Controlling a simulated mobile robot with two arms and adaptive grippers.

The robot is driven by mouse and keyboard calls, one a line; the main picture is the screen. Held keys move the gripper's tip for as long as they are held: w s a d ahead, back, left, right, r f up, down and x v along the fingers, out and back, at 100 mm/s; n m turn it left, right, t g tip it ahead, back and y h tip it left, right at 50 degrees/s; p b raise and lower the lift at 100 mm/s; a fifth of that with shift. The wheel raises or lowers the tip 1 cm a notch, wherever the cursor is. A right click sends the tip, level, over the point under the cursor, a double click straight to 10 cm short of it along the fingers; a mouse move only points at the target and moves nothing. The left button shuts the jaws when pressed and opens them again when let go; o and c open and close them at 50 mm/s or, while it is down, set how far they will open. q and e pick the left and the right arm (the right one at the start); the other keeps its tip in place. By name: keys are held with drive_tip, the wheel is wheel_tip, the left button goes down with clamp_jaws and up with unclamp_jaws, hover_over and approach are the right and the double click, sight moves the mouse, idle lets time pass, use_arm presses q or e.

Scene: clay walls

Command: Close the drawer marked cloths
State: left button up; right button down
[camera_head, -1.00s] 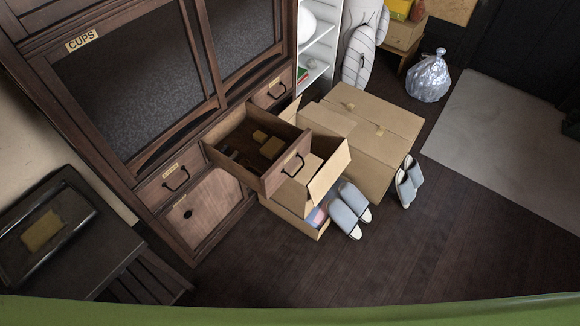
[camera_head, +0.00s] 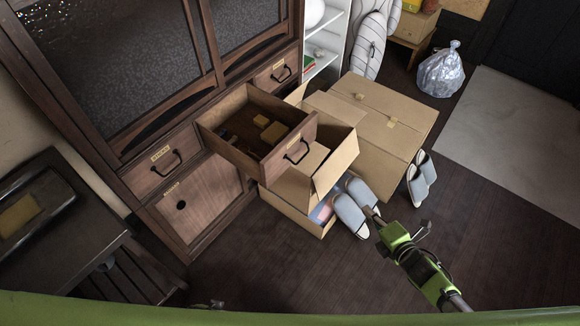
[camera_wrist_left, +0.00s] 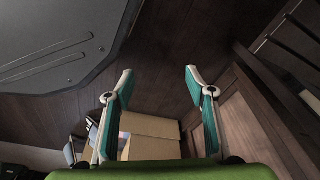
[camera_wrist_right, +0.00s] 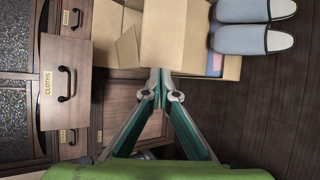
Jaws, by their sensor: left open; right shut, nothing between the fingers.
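The drawer marked cloths (camera_head: 290,155) is pulled out of the dark wooden cabinet, with small tan things and dark items inside. In the right wrist view its front (camera_wrist_right: 66,95) shows the CLOTHS label and a dark handle, left of the gripper. My right gripper (camera_head: 373,214) is shut and empty, apart from the drawer, right of it by the slippers. It also shows in the right wrist view (camera_wrist_right: 158,87), fingertips together. My left gripper (camera_wrist_left: 158,74) is open and empty in its wrist view, with floor and cabinet wood beyond.
Open cardboard boxes (camera_head: 340,165) stand close beside and below the drawer, and a large closed box (camera_head: 375,115) is behind. Grey slippers (camera_head: 352,212) lie in front. A dark bench (camera_head: 75,255) is at left. Floor (camera_head: 270,265) before the cabinet is clear.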

drive_tip(key=w+a+r+n+y+b, duration=0.3)
drive_tip(key=a+r+n+y, duration=0.2)
drive_tip(key=a+r+n, duration=0.35)
drive_tip(key=n+g+y+b, duration=0.25)
drive_tip(key=n+y, duration=0.25)
drive_tip(key=n, duration=0.8)
approach(279, 151)
drive_tip(key=shift+t, duration=0.45)
drive_tip(key=x, duration=0.5)
drive_tip(key=shift+a+f, duration=0.25)
drive_tip(key=shift+a, duration=0.1)
drive_tip(key=shift+w+a, duration=0.35)
drive_tip(key=shift+a, duration=0.15)
use_arm(q)
drive_tip(key=w+d+r+t, duration=0.1)
drive_tip(key=w+r, duration=0.5)
drive_tip(key=r, duration=0.1)
drive_tip(key=shift+w+d+r, duration=0.15)
drive_tip(key=shift+w, duration=0.2)
use_arm(e)
drive_tip(key=shift+w+a, duration=0.1)
use_arm(q)
drive_tip(key=shift+s+b, duration=0.15)
drive_tip(key=shift+b, duration=0.15)
